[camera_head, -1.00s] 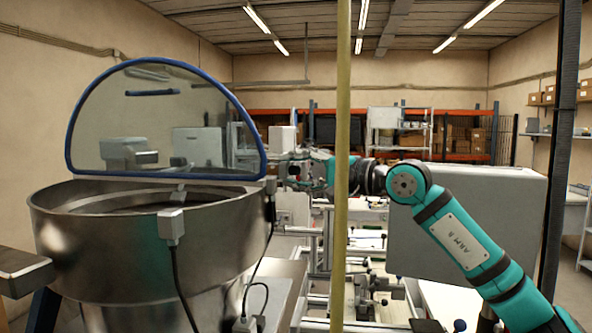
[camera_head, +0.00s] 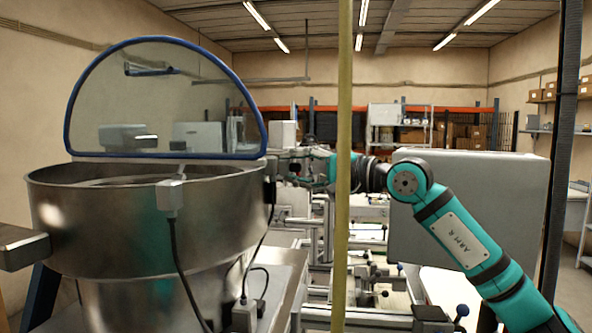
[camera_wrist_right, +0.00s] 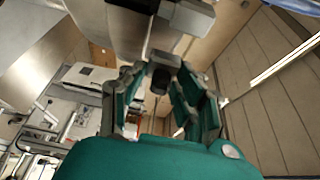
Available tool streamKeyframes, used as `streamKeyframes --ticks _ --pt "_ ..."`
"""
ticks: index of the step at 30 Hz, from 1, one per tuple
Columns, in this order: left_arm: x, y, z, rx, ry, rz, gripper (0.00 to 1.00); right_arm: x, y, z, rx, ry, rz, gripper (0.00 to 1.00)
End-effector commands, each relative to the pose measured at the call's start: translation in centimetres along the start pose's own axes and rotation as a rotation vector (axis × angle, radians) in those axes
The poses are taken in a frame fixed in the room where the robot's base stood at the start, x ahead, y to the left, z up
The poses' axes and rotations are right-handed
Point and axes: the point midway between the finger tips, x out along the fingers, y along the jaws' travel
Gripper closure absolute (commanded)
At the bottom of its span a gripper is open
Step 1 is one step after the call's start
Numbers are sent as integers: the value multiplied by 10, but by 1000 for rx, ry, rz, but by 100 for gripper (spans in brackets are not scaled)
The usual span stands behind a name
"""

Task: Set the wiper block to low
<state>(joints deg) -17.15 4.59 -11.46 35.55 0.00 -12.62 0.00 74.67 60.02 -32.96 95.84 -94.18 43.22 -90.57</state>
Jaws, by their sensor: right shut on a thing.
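My right gripper (camera_head: 303,167) reaches leftward to the right side of the metal bowl (camera_head: 110,235). In the right wrist view its green-padded fingers (camera_wrist_right: 163,72) are shut on a small dark block, the wiper block (camera_wrist_right: 160,82), beneath a larger grey metal part (camera_wrist_right: 112,28). In the head view this block is too small and crowded to make out clearly at the bowl's edge. I cannot read its setting. My left gripper is not in view.
A clear blue-edged shield (camera_head: 165,100) stands over the bowl. A cabled grey box (camera_head: 170,198) hangs on its front rim. A yellowish upright post (camera_head: 343,240) crosses in front of my right arm. A large grey cabinet (camera_head: 480,210) stands behind that arm.

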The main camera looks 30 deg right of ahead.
Motion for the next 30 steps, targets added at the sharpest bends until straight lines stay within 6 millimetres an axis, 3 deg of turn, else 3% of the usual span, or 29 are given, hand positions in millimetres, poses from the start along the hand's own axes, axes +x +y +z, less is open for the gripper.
streamKeyframes --ticks 5,6,8,22,26,30 --pt "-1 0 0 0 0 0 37 3 8 1 1 -4 23 100" --pt "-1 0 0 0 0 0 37 3 9 1 1 -4 25 65" --pt "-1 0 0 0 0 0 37 3 9 1 1 -4 25 60" --pt "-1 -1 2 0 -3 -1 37 -3 6 0 0 -1 17 60" --pt "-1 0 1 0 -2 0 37 -21 6 -1 -1 2 19 60" --pt "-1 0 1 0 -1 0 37 -52 6 -1 -2 4 22 60"
